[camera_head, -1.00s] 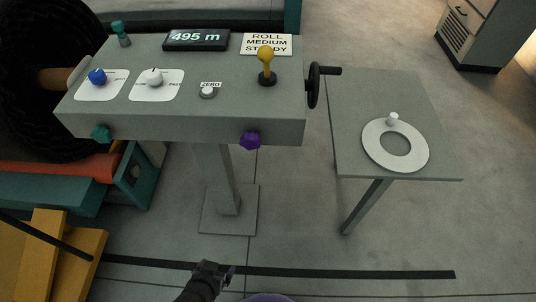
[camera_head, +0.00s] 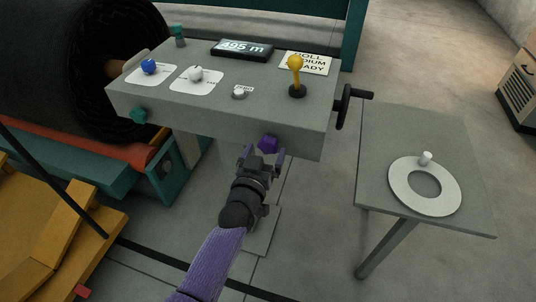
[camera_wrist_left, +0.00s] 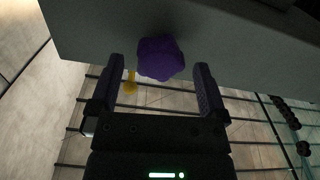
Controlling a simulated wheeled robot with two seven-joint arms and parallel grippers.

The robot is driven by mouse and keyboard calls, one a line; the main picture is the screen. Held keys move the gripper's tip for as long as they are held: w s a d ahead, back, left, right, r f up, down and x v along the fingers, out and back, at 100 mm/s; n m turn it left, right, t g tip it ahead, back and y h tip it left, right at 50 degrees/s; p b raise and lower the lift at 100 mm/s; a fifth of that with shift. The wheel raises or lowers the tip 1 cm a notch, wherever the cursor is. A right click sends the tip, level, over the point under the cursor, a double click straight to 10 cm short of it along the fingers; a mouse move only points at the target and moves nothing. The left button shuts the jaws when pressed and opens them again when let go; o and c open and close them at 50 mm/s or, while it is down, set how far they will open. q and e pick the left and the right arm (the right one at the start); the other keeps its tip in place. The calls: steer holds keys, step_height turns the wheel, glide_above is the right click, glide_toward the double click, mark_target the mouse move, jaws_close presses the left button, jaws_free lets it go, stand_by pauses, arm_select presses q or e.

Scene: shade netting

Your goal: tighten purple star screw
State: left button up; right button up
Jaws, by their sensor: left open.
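The purple star screw (camera_head: 267,144) is on the front face of the grey console (camera_head: 215,119), toward its right end. My left gripper (camera_head: 265,154) is open just in front of the screw, its fingers pointing up at it. In the left wrist view the purple star screw (camera_wrist_left: 161,58) lies between and slightly beyond the fingertips of the left gripper (camera_wrist_left: 170,72), with a gap visible on each side. No contact shows. My right gripper is not in view.
A teal star screw (camera_head: 138,116) is at the left of the same face. A black crank handle (camera_head: 352,98) sticks out on the right. A yellow-knobbed lever (camera_head: 296,68) stands on top. A side table (camera_head: 400,135) holds a white ring (camera_head: 447,202).

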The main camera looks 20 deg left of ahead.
arm_select(q)
steer(key=shift+w+b, duration=0.35)
steer(key=shift+w, duration=0.85)
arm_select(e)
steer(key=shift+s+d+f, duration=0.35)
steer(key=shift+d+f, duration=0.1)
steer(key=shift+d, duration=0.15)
arm_select(q)
steer(key=shift+r, duration=0.1)
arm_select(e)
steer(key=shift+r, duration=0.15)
arm_select(q)
jaws_close()
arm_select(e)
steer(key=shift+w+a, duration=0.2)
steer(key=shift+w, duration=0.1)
